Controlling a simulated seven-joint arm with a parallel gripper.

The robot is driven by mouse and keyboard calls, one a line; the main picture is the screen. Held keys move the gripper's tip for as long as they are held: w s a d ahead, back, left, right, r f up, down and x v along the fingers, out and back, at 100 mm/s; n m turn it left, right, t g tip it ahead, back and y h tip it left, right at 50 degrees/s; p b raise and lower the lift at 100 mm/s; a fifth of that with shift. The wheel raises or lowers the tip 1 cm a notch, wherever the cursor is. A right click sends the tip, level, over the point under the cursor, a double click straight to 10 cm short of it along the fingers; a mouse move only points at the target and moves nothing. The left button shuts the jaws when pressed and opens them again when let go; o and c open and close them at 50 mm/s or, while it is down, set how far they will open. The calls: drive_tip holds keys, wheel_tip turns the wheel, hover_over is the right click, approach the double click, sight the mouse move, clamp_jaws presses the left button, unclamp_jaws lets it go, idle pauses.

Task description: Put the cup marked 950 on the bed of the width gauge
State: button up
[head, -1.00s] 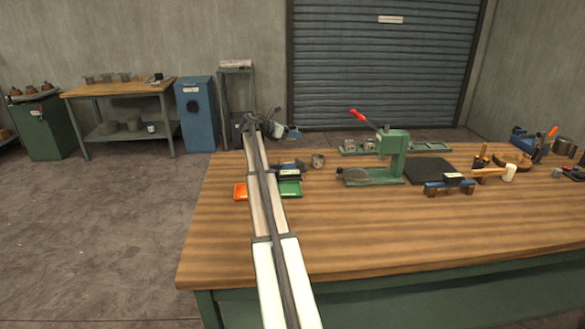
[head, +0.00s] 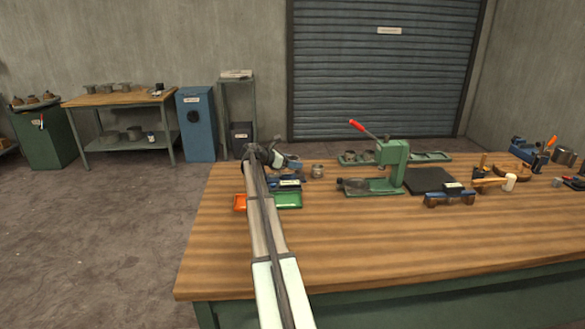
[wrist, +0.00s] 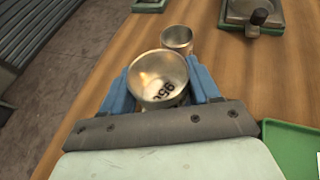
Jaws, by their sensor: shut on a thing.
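In the wrist view a metal cup (wrist: 158,78) sits between the blue fingers of my gripper (wrist: 172,88). The fingers are shut on it. Dark digits on its inside floor read as 950, partly cut off. In the head view my gripper (head: 280,160) is at the table's far left part, and the held cup is hard to make out.
A second metal cup (wrist: 177,38) stands just beyond the held one; it also shows in the head view (head: 317,171). A green tray (head: 287,201) and an orange tray (head: 240,203) lie nearby. A green press (head: 393,160) with a red lever stands to the right. The table's front is clear.

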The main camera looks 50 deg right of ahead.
sight(299, 171)
drive_tip(key=shift+f, duration=1.1)
drive_tip(key=shift+f, duration=0.65)
drive_tip(key=o, duration=1)
drive_tip(key=shift+s+f, duration=0.1)
drive_tip(key=shift+f, duration=0.05)
drive_tip(key=shift+o, duration=0.7)
drive_tip(key=shift+s+a, duration=0.1)
drive_tip(key=shift+s, duration=0.05)
drive_tip(key=shift+r, duration=0.55)
drive_tip(key=v, duration=1.2)
drive_tip(key=shift+r, duration=0.35)
drive_tip(key=shift+w, duration=0.2)
